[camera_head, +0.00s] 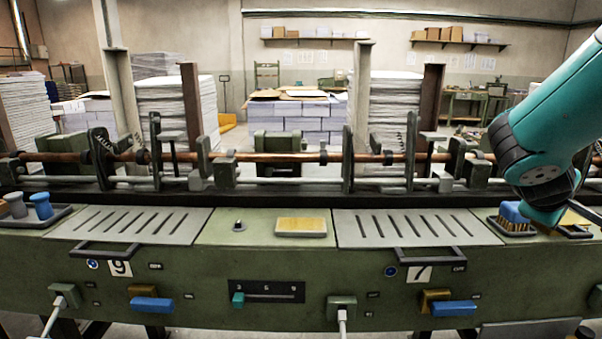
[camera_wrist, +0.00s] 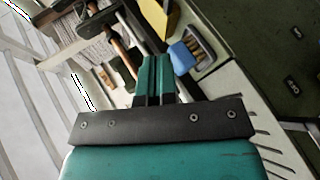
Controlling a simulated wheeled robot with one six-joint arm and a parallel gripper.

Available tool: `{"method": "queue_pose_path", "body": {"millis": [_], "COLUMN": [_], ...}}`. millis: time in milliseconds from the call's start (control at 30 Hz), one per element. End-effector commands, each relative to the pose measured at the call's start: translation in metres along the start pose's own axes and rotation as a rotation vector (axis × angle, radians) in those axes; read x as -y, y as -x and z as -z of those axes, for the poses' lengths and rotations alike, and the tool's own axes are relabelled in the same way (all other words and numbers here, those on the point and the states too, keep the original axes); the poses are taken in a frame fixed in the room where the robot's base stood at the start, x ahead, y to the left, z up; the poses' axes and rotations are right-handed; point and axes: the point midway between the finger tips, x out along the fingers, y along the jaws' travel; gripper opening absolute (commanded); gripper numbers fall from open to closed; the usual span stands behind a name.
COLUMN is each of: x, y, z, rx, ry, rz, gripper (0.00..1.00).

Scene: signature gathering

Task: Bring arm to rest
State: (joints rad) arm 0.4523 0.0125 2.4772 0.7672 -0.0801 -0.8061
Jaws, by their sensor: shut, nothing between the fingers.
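My arm (camera_head: 555,125), teal with black joint rings, hangs over the right end of the green machine in the head view. My gripper (camera_wrist: 154,78) shows in the wrist view with its two teal fingers close together, shut and empty. In the head view the fingers cannot be made out. A blue-topped brush (camera_head: 514,212) sits in a small tray just left of my arm's lower end. The blue part also shows in the wrist view (camera_wrist: 182,57), just right of the fingertips and apart from them.
The green machine (camera_head: 270,265) spans the front, with slotted grey plates (camera_head: 415,228) and a copper-coloured bar (camera_head: 280,157) behind. Blue and grey knobbed items (camera_head: 40,206) stand in a left tray. Paper stacks (camera_head: 178,108) stand behind. Space above the middle deck is clear.

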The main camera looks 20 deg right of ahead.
Motion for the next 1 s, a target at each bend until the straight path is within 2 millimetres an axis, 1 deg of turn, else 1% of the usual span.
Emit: {"method": "queue_pose_path", "body": {"millis": [33,67,100,167,200,267,300,367,400,433,467,500,567,600,700,800,867,1000], "x": [0.009,0.019,0.034,0.060,0.078,0.103,0.119,0.140,0.153,0.162,0.169,0.177,0.186,0.191,0.196,0.199,0.199,0.199], "y": [0.016,0.026,0.043,0.075,0.099,0.139,0.167,0.210,0.239,0.261,0.281,0.306,0.339,0.357,0.389,0.404,0.407,0.407], "z": [0.019,0.032,0.048,0.072,0.085,0.099,0.104,0.107,0.104,0.100,0.094,0.085,0.069,0.057,0.032,0.017,0.013,0.013], "rx": [-0.060,-0.097,-0.148,-0.222,-0.263,-0.314,-0.339,-0.367,-0.377,-0.381,-0.383,-0.382,-0.374,-0.365,-0.343,-0.329,-0.325,-0.325], "ry": [-0.028,-0.048,-0.072,-0.098,-0.107,-0.102,-0.088,-0.051,-0.018,0.012,0.045,0.094,0.167,0.215,0.314,0.373,0.389,0.389], "rz": [0.067,0.119,0.201,0.340,0.438,0.582,0.677,0.816,0.904,0.967,1.025,1.095,1.182,1.228,1.306,1.343,1.352,1.352], "gripper": [0.00,0.00,0.00,0.00,0.00,0.00,0.00,0.00,0.00,0.00,0.00,0.00,0.00,0.00,0.00,0.00,0.00,0.00]}}
